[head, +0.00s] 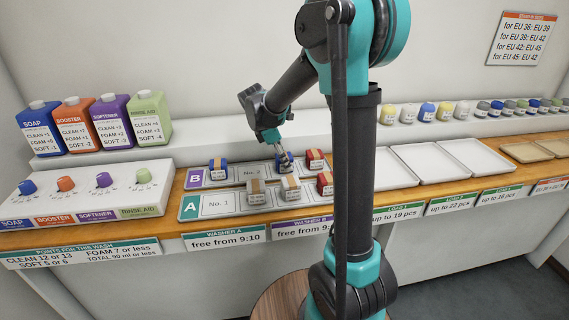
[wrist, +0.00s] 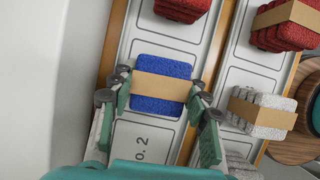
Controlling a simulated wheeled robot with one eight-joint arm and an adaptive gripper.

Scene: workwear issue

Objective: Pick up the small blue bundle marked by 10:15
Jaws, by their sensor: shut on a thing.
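A blue bundle with a tan band (wrist: 162,86) lies between the two fingers of my gripper (wrist: 160,95) in the wrist view. The fingers are shut on its sides. In the head view my gripper (head: 284,160) is over the back tray, marked B (head: 195,176), with the held bundle mostly hidden by the fingers. No marking can be read on its band. Whether it is clear of the tray cannot be told. Another blue bundle (head: 217,170) sits at the left end of tray B.
A red bundle (head: 316,158) sits right of my gripper on tray B. Tray A (head: 190,206) in front holds grey bundles (head: 290,188) and a red one (head: 325,184). Bottles (head: 40,125) stand on the left shelf. Empty white trays (head: 415,166) lie to the right.

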